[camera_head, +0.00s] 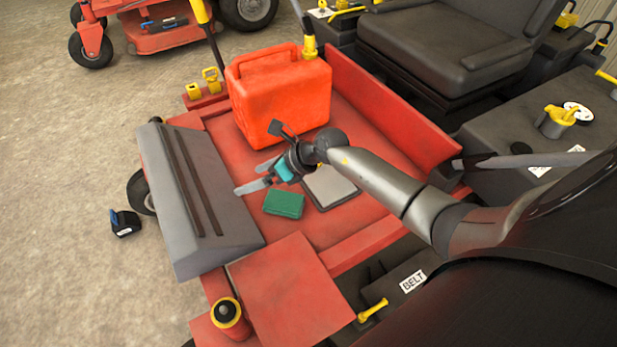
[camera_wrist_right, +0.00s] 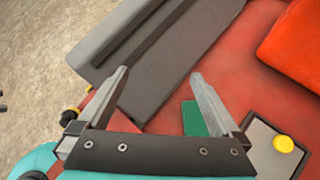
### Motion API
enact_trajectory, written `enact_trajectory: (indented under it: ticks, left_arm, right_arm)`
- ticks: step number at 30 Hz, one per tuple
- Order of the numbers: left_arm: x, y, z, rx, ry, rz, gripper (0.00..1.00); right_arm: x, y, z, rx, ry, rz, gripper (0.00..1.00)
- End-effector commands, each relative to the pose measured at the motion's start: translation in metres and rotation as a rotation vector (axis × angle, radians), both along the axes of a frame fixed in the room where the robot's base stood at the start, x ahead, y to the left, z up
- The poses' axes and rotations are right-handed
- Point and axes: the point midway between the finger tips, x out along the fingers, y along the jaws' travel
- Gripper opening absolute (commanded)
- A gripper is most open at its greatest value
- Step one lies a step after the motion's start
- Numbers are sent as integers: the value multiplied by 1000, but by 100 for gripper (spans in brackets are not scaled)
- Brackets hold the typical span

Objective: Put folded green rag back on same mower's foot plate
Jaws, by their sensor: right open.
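The folded green rag (camera_head: 284,204) lies flat on the red floor (camera_head: 330,232) of the near mower, between a sloped grey plate (camera_head: 188,205) with dark strips and a small grey flat panel (camera_head: 328,187). My right gripper (camera_head: 248,180) is open and empty, above and just left of the rag. In the right wrist view the open jaws (camera_wrist_right: 160,74) are over the grey plate's edge, and the rag (camera_wrist_right: 192,118) is partly hidden behind the right-hand finger. My left gripper does not show.
A red-orange fuel can (camera_head: 280,97) stands behind the rag on the mower. The seat (camera_head: 450,45) is at the back right. A small dark blue-and-black object (camera_head: 125,223) lies on the ground. Another red mower stands at the back left.

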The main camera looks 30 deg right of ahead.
Motion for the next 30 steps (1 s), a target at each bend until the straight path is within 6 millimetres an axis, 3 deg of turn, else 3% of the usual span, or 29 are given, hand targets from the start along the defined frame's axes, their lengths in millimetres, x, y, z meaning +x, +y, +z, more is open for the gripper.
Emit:
enact_trajectory:
  ticks: [1, 3, 6, 9, 13, 17, 21, 25, 30]
  left_arm:
    - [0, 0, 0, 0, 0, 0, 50]
    - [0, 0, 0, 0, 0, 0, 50]
    - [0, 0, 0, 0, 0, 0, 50]
    - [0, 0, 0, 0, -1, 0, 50]
    - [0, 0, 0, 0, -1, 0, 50]
    - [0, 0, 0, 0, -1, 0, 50]
    - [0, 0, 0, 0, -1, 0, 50]
    - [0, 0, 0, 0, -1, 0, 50]
    - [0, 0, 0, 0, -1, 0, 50]
  right_arm:
    - [2, 21, 15, 137, -38, -62, 100]
    - [7, 38, 42, 337, -83, -173, 100]
    - [11, 46, 76, 620, -112, -352, 100]
    - [11, 36, 101, 894, -107, -559, 100]
    - [2, 6, 111, 1221, -48, -864, 100]
    - [-21, -27, 92, 1501, 68, -1207, 100]
    - [-64, -47, 48, 1722, 254, -1615, 100]
    - [-120, -43, 1, 1825, 478, -2014, 100]
    - [-195, -12, -36, 1793, 774, -2450, 100]
